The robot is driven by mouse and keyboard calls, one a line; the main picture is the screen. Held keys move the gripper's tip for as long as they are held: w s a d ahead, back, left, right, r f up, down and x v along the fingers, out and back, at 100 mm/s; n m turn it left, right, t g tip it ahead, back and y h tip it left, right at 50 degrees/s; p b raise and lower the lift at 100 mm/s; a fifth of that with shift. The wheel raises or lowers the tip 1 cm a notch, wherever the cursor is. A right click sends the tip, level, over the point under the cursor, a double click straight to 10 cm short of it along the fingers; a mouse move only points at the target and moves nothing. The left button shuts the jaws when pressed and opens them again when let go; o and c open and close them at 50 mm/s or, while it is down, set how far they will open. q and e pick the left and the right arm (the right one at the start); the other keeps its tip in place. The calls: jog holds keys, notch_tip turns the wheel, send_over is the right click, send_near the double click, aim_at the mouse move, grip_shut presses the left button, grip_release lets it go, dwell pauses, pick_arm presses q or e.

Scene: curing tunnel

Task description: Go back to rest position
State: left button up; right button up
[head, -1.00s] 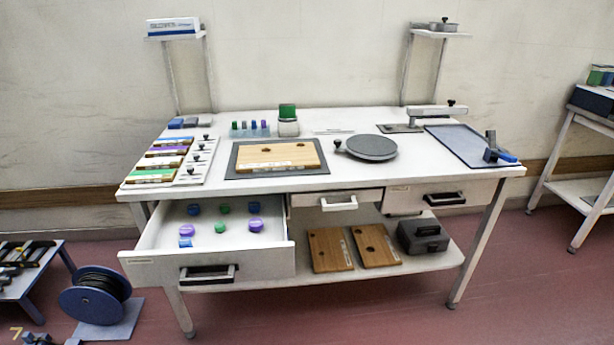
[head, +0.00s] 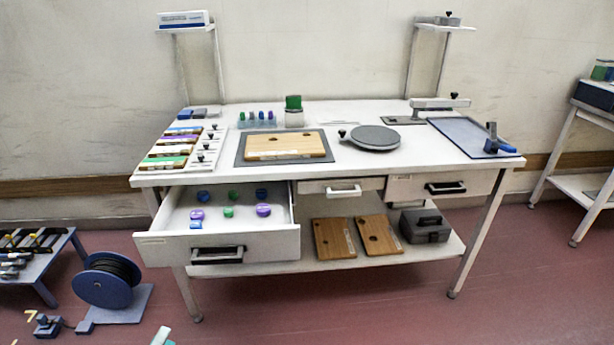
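A small white and teal part at the bottom edge, left of centre, appears to be the tip of my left gripper (head: 163,337). Most of it is cut off by the frame, so I cannot see whether its fingers are open or shut. It shows in front of the white workbench (head: 330,172), low over the red floor, apart from everything on the bench. My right gripper is out of view.
The workbench's left drawer (head: 165,249) stands open with several green, blue and purple pucks inside. A wooden board (head: 285,146) and a grey round plate (head: 376,137) lie on top. A cable reel (head: 103,285) stands on the floor at left.

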pick_arm(q)
jog(key=s+a+f+m+g+y, duration=0.2)
jog(key=a+f+m+g, duration=0.2)
jog(key=a+f, duration=0.4)
jog(key=s+a+f+m+g+y, duration=0.1)
jog(key=s+a+f+m+g, duration=0.35)
jog(key=f, duration=0.65)
jog(key=s+a+f+m+g+y, duration=0.2)
jog(key=s+a+f+m+g, duration=0.15)
jog(key=s+a+f, duration=0.4)
jog(key=s+a+f+m+g+y, duration=0.25)
jog(key=s+a+f+g, duration=0.4)
jog(key=s, duration=0.65)
jog(key=s+d+f+n+t+h, duration=0.15)
jog(key=d+f, duration=0.25)
jog(key=d, duration=1)
jog(key=s+d+f+h, duration=0.2)
jog(key=d+f+h, duration=0.15)
jog(key=d, duration=1.05)
jog(key=d+r+p, duration=0.3)
jog(key=r+p, duration=0.4)
jog(key=p, duration=0.1)
jog(key=shift+w+r, duration=0.2)
jog(key=shift+r, duration=0.05)
